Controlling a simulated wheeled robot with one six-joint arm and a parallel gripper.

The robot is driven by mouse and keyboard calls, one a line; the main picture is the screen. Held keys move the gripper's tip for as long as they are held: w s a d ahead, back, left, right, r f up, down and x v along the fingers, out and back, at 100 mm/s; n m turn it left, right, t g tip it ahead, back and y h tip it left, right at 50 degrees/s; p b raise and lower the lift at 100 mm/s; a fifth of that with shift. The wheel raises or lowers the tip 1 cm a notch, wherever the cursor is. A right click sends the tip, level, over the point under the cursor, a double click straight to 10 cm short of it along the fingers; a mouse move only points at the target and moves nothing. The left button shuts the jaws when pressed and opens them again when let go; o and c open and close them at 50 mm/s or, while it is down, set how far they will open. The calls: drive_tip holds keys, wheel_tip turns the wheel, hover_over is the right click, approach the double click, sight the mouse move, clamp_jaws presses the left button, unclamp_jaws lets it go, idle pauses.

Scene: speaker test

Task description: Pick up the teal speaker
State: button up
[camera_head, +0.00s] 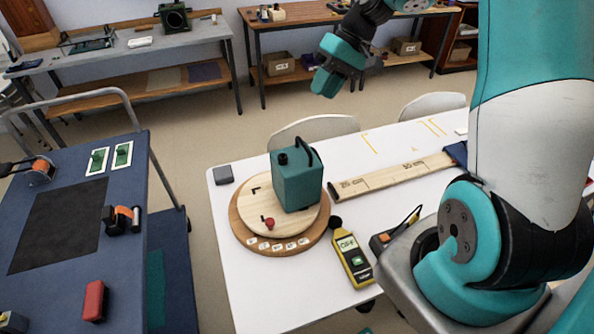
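The teal speaker (298,184) is a box with a dark knob and a black handle-like loop on top. It stands upright on a round wooden turntable (243,208) on the white table (240,301). The outer end of my arm, with my gripper (328,82), shows at the top centre, above and beyond the speaker and well apart from it. The fingers are small and hard to make out, so I cannot tell whether they are open or shut.
A red-knobbed pin (269,223) stands on the turntable. A yellow meter (352,260) lies close at its right, near a long wooden ruler board (391,176). A small grey block (223,174) sits at the left. A blue cart (128,274) stands left; chairs (316,128) stand behind.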

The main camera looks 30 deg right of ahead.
drive_tip(key=m, duration=0.1)
approach(304, 144)
drive_tip(key=shift+y, duration=0.3)
drive_tip(key=p+x, duration=0.2)
drive_tip(key=x, duration=0.1)
drive_tip(key=p+x, duration=0.1)
drive_tip(key=shift+s+a+f+p, duration=0.1)
drive_tip(key=shift+s+f+p, duration=0.2)
drive_tip(key=shift+f, duration=0.1)
drive_tip(key=shift+w+d+p+x, duration=0.15)
drive_tip(key=shift+p+x, duration=0.6)
drive_tip(key=shift+x, duration=0.7)
drive_tip(key=shift+w+d+p+x, duration=0.15)
drive_tip(key=shift+p+x, duration=0.6)
drive_tip(key=shift+x, duration=0.65)
drive_tip(key=shift+f, duration=0.15)
clamp_jaws()
